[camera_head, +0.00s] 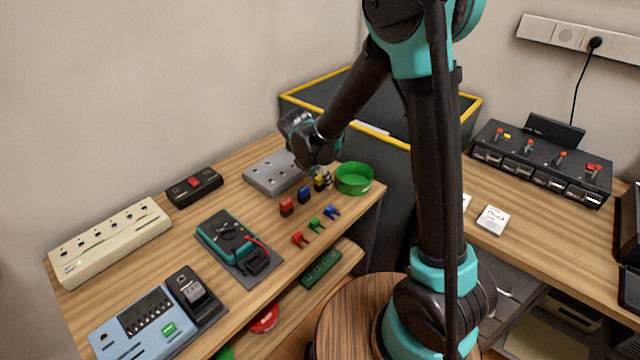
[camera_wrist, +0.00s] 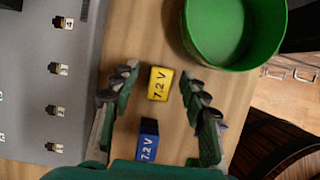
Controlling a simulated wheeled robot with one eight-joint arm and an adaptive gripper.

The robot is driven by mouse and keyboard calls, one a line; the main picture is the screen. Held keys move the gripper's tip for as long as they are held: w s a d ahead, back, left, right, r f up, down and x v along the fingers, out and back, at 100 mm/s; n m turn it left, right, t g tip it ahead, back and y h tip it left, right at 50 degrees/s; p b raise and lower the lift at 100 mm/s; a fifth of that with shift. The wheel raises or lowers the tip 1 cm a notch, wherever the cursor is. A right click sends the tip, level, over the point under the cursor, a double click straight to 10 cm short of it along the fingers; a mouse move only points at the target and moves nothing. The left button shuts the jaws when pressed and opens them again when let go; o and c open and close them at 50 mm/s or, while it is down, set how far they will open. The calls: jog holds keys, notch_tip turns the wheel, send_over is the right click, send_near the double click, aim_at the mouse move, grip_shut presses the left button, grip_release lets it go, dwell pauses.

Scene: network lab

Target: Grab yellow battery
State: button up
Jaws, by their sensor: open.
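The yellow battery (camera_wrist: 160,83) is a small block marked 7.2 V. In the wrist view it stands between the tips of my open gripper (camera_wrist: 162,82), with a gap on each side. In the head view the yellow battery (camera_head: 319,177) is partly covered by my gripper (camera_head: 324,180), which hangs over that end of the shelf top. A blue battery (camera_wrist: 149,143), also marked 7.2 V, is just below the yellow one in the wrist view, closer to my palm. It also shows in the head view (camera_head: 304,194).
A green round bowl (camera_head: 354,180) is close to the right of the yellow battery. A grey block with sockets (camera_head: 262,178) lies to the left. A red battery (camera_head: 286,207) and several small coloured clips (camera_head: 315,225) lie nearer the front edge.

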jog(key=shift+c, duration=0.4)
grip_shut()
jog(key=shift+r, duration=0.15)
